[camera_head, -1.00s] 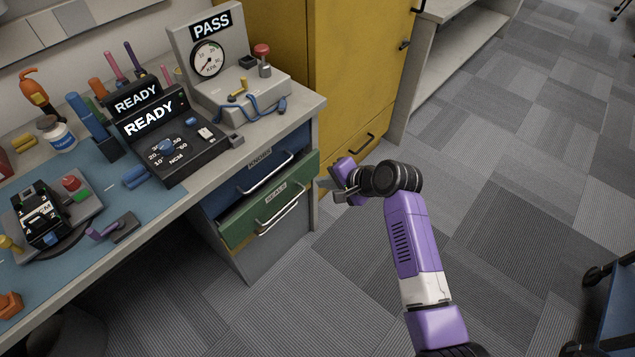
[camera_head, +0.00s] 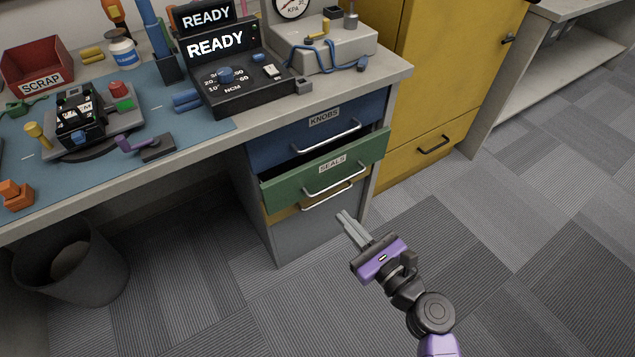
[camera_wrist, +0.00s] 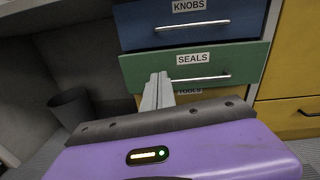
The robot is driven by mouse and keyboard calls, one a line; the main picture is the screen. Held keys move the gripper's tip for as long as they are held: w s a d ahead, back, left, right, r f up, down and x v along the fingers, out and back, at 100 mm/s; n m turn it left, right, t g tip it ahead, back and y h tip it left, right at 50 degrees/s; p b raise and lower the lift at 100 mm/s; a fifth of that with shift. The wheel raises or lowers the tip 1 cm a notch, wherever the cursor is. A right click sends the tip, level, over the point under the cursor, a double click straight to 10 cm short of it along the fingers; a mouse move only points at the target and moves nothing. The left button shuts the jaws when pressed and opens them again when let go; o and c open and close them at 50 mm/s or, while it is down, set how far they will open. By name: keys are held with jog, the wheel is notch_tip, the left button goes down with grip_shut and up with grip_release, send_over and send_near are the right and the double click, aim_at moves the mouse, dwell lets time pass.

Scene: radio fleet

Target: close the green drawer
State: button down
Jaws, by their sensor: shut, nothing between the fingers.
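The green drawer (camera_head: 290,180), labelled SEALS, stands partly pulled out under the bench, with a dark gap showing along its top left. Its silver bar handle (camera_head: 334,180) runs across the front. It also shows in the wrist view (camera_wrist: 230,62), where my fingertips overlap the lower left of its front. My gripper (camera_head: 347,222) is shut and empty, in front of and below the green drawer in the head view. It points toward the drawer stack. I cannot tell whether the fingers touch the drawer; a gap seems to show in the head view.
The blue KNOBS drawer (camera_head: 270,146) above looks shut. A yellow drawer (camera_head: 284,213) sits just below the green one. A yellow cabinet (camera_head: 446,88) stands right of the bench. A grey bin (camera_head: 75,265) stands at left. The carpet in front is clear.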

jog(key=m, duration=0.2)
jog(key=b, duration=0.3)
send_near(311, 168)
jog(key=shift+t+h, duration=0.3)
jog(key=x, duration=0.6)
jog(key=shift+w+a, duration=0.2)
jog(key=shift+a, duration=0.25)
jog(key=shift+x, duration=1.35)
